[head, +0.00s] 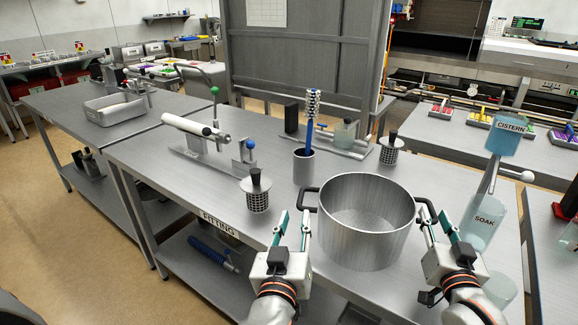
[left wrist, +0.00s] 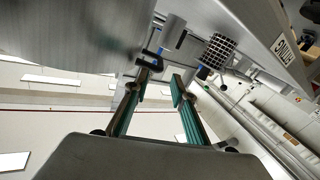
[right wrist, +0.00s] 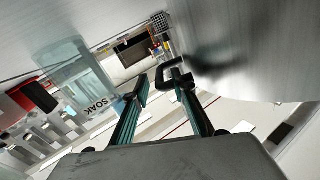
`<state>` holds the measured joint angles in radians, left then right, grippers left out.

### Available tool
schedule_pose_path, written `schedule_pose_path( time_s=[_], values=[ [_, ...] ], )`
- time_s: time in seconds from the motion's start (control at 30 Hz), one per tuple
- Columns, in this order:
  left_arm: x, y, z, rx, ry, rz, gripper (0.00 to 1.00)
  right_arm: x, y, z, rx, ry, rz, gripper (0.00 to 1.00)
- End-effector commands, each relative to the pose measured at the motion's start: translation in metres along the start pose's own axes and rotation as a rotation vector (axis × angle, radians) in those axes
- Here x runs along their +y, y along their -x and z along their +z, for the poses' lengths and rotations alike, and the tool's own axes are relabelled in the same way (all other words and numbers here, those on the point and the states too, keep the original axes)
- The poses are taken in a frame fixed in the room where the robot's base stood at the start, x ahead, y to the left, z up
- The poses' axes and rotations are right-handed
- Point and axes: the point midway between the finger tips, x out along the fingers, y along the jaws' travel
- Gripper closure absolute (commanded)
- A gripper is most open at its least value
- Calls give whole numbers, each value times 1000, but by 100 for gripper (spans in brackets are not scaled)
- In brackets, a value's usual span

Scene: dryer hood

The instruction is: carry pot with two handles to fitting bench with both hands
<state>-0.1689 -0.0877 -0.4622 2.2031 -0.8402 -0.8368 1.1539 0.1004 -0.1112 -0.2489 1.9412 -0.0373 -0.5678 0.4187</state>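The grey metal pot (head: 362,228) appears to stand upright on the bench marked FITTING (head: 150,168), near its front edge. Its dark left handle (head: 306,197) and right handle (head: 429,207) stick out at the sides. My left gripper (head: 293,224) is open, with its fingertips just short of the left handle, which also shows in the left wrist view (left wrist: 150,60). My right gripper (head: 435,220) is open beside the right handle; in the right wrist view that handle (right wrist: 163,78) is just beyond the fingertips. Neither gripper visibly holds the pot.
A perforated canister (head: 257,197), a cup with a blue brush (head: 304,165) and a white cylinder fixture (head: 198,128) stand on the bench beyond the pot. Close right are a SOAK container (head: 482,222) and a CISTERN tank (head: 508,137). Bare bench top lies left of the canister.

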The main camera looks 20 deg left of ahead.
Motion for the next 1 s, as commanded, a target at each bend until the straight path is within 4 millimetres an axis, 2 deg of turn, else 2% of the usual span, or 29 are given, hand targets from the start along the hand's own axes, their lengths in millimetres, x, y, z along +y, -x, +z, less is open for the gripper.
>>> schedule_pose_path(
  time_s=[0.17, 0.4, 0.6, 0.8, 1.0],
  values=[
    [0, 0, 0, 1, 0, 0, 75, 0, 22, 2, -2, 0, 0, 74],
    [0, 0, 0, 0, 1, 0, 75, 0, 71, 2, -3, -1, 0, 74],
    [0, 0, 0, 0, 1, 0, 75, 0, 102, 1, -2, -1, 0, 74],
    [0, 0, 0, 0, 1, 0, 75, 0, 117, 0, -1, 1, 0, 74],
    [0, 0, 0, 0, 1, 0, 75, 0, 119, 0, 0, 1, 0, 74]
  ],
)
